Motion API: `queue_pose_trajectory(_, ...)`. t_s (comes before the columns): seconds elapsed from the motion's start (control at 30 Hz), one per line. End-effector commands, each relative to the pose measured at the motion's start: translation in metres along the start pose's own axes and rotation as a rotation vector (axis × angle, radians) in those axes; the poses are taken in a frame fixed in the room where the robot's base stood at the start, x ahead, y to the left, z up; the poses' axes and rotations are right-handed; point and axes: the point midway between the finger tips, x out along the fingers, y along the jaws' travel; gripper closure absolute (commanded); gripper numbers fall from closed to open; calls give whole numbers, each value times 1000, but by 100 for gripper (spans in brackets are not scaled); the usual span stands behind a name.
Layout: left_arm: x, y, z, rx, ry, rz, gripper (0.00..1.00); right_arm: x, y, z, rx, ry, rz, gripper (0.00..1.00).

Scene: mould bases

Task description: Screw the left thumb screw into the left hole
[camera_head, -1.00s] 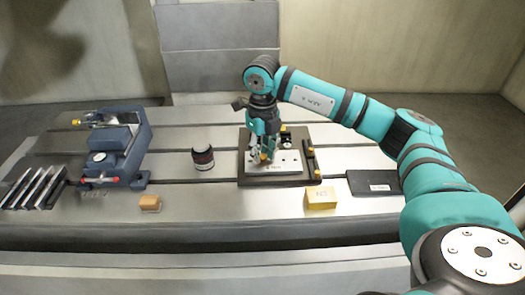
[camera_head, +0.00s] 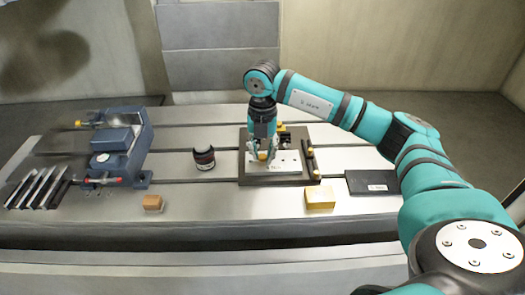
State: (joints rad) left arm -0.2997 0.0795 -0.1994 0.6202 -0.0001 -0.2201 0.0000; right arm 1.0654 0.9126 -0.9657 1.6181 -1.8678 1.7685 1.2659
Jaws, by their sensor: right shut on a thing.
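The light metal plate (camera_head: 289,162) lies on a dark mould base (camera_head: 272,180) in the middle of the table. My right gripper (camera_head: 262,157) points down over the left part of the plate. It is shut on a small yellow-orange thumb screw (camera_head: 262,155), whose head shows between the fingertips. The screw's lower end and the left hole are hidden under the fingers, so I cannot tell how deep it sits. Other yellow knobs sit along the base's right side. My left gripper is not in view.
A blue vise (camera_head: 118,150) stands at the left, with dark parallel bars (camera_head: 38,188) beside it.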

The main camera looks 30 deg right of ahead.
Motion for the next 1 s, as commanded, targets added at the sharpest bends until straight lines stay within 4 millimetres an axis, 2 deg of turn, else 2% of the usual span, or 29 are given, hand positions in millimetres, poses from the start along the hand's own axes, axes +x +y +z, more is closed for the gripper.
queue_pose_trajectory(0.13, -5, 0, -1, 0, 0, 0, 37, -1, 0, 0, 109, 1, -2, 100)
queue_pose_trajectory(0.43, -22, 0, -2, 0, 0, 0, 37, -1, 0, 0, 579, 2, -1, 100)
queue_pose_trajectory(0.47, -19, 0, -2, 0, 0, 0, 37, 1, 0, 0, 569, 1, -1, 74)
queue_pose_trajectory(0.63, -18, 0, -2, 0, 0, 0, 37, 1, 0, 0, 563, 0, 0, 52)
queue_pose_trajectory(1.0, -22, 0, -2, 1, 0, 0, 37, -5, 0, 0, 561, 0, 1, 51)
